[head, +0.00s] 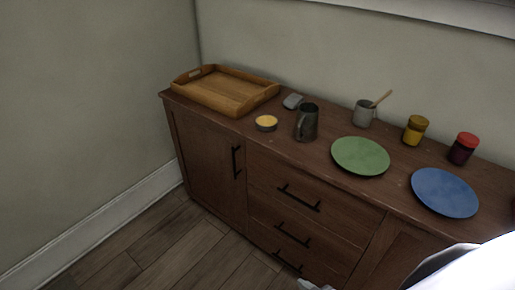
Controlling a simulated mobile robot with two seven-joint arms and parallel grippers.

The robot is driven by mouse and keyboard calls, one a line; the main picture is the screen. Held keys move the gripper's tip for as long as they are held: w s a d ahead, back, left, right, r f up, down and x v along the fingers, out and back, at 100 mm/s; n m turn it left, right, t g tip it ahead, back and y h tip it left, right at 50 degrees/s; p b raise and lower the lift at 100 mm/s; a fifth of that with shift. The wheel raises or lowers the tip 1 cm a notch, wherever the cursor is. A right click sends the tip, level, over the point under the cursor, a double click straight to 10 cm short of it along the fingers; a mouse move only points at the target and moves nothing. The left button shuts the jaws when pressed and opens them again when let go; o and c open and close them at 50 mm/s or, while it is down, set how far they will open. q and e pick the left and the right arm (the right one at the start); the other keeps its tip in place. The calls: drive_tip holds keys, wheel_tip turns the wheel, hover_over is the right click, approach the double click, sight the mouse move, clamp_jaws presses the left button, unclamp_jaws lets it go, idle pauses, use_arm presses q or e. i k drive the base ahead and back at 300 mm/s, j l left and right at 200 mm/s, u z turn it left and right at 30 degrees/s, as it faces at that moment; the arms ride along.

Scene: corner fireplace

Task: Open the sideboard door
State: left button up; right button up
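The dark brown wooden sideboard (290,160) stands against the wall in the head view. Its left door (205,160) is shut, with a vertical black bar handle (236,162) near the door's right edge. Part of another front panel (400,258), perhaps a second door, shows at the lower right; my white arm part hides some of it. Neither gripper can be made out. A small pale piece at the bottom edge is too cut off to identify.
A wooden tray (205,98), candle (266,127), dark mug (312,122), grey cup (362,116), two jars (414,131), green plate (360,155) and blue plate (444,192) stand on top. Shut drawers (285,235) with black handles fill the middle. The floor (150,245) before the left door is clear.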

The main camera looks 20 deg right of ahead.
sight(211, 159)
drive_tip(key=i+z, duration=0.45)
drive_tip(key=i+j+z, duration=0.25)
drive_tip(key=z, duration=0.2)
drive_tip(key=i+j+z, duration=0.3)
drive_tip(key=z, duration=0.15)
